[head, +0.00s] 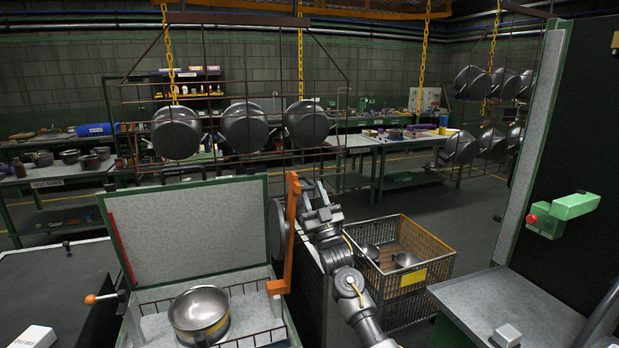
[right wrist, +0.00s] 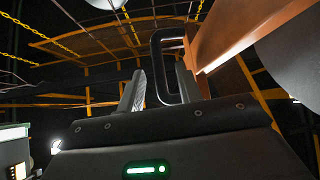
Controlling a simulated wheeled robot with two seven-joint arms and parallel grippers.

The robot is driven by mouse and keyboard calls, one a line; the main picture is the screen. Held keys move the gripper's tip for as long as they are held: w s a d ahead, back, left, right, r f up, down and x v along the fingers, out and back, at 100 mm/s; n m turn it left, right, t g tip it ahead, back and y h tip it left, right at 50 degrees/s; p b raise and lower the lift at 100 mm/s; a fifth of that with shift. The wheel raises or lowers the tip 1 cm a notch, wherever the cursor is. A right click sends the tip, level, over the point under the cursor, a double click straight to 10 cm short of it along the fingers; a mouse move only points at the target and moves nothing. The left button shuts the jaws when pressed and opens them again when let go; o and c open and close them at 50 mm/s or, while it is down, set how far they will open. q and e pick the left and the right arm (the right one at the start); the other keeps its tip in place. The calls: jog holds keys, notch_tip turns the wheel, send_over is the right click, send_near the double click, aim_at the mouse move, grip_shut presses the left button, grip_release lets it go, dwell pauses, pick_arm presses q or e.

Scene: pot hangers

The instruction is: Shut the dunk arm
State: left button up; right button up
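The orange dunk arm (head: 290,235) stands upright at the right side of the dunk tank (head: 190,230), whose grey speckled lid is raised. In the right wrist view the orange arm (right wrist: 235,35) runs across the upper right, with a dark loop handle (right wrist: 158,70) on it. My right gripper (head: 312,190) is beside the upper part of the orange arm. In the right wrist view its two fingers (right wrist: 158,88) are apart, with part of the handle between them and gaps showing. A metal pot (head: 199,312) sits in the tank's wire basket. My left gripper is not in view.
Pots hang on a rack (head: 245,127) behind the tank, and more hang at the right. A wire crate (head: 430,270) with pots stands right of my right arm. A green and grey machine (head: 500,310) is at the right. An orange-knobbed lever (head: 91,299) is at the tank's left.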

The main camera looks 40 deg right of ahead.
aim_at(309, 180)
jog(key=shift+p+x, duration=0.5)
jog(key=shift+x, duration=1.2)
grip_shut()
